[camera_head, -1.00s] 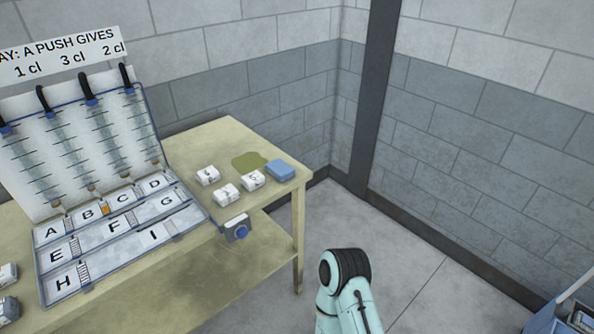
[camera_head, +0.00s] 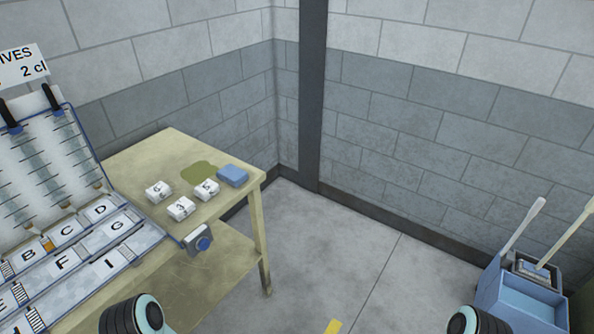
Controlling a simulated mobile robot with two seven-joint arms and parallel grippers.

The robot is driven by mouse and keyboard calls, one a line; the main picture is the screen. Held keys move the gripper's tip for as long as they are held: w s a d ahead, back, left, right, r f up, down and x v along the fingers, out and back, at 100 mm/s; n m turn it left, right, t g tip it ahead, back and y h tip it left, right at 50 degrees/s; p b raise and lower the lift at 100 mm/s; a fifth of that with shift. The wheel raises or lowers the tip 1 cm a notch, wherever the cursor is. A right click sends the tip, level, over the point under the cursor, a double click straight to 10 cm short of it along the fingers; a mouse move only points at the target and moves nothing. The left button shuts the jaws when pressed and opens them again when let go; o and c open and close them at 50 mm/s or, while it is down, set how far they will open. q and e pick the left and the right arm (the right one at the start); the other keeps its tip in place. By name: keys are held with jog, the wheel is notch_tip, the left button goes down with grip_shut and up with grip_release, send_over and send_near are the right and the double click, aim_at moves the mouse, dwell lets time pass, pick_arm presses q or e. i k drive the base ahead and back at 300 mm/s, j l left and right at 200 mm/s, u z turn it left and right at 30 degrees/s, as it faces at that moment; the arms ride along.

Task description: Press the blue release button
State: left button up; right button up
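The blue round button (camera_head: 204,244) sits on the front of a small grey box (camera_head: 192,236). The box is fixed near the front edge of the table, just right of the lettered tray. Nothing touches the button. Only dark, rounded joints of my arms show at the bottom edge, one left of the middle and one at the right. Neither gripper is in view, so their distance from the button cannot be told.
The lettered tray (camera_head: 160,236) and a panel with coils stand on the wooden table (camera_head: 140,160). Several small white blocks, a blue sponge-like block (camera_head: 233,175) and a green spill lie on its right part. A blue bucket (camera_head: 510,300) with handles stands at right. Middle floor is mostly clear.

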aim_at(203, 244)
jog(key=z, duration=1.9)
jog(key=u, duration=3.35)
